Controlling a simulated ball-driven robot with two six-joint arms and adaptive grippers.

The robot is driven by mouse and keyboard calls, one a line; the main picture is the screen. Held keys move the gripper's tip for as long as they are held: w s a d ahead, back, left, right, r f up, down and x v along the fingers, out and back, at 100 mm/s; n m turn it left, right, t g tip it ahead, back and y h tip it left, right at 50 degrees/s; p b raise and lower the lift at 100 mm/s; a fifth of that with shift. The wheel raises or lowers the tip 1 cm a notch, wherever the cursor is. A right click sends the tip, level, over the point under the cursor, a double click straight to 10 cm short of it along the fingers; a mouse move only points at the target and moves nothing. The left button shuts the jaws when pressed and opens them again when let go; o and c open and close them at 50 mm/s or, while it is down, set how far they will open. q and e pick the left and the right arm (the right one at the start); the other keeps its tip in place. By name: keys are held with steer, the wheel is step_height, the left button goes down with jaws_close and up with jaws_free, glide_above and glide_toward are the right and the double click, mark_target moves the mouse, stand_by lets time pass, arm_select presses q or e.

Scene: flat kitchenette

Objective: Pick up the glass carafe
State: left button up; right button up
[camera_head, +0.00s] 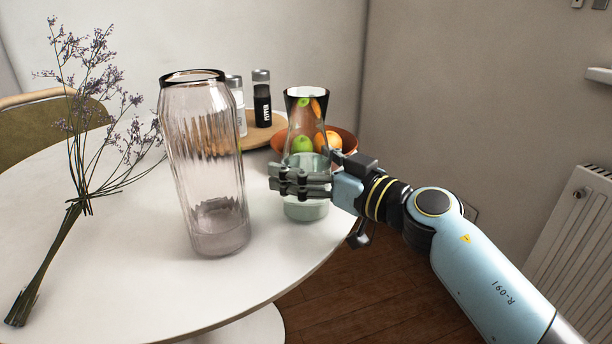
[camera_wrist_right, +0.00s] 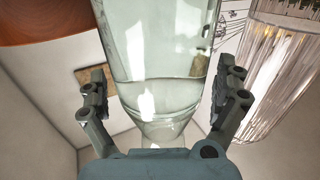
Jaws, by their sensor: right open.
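The glass carafe (camera_head: 306,208) stands upright on the round white table near its right edge. It is clear with a greenish tint, narrow at the waist and flared at the dark rim. My right gripper (camera_head: 298,178) reaches in from the right at about the height of its lower body, with a finger across its front. In the right wrist view the carafe (camera_wrist_right: 150,50) lies between the two spread fingers of the gripper (camera_wrist_right: 165,98), with gaps visible at both sides. The gripper's far finger is partly hidden in the head view. My left gripper is not in view.
A tall ribbed pinkish glass vase (camera_head: 205,165) stands left of the carafe. An orange bowl of fruit (camera_head: 346,143) is behind it. A round wooden board (camera_head: 262,134) holds dark and white shakers. Dried purple flowers (camera_head: 75,175) lie at left. The table's front is clear.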

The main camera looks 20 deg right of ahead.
steer(key=c, duration=1.7)
steer(key=shift+r, duration=0.15)
steer(key=shift+c, duration=0.3)
steer(key=shift+r, duration=0.1)
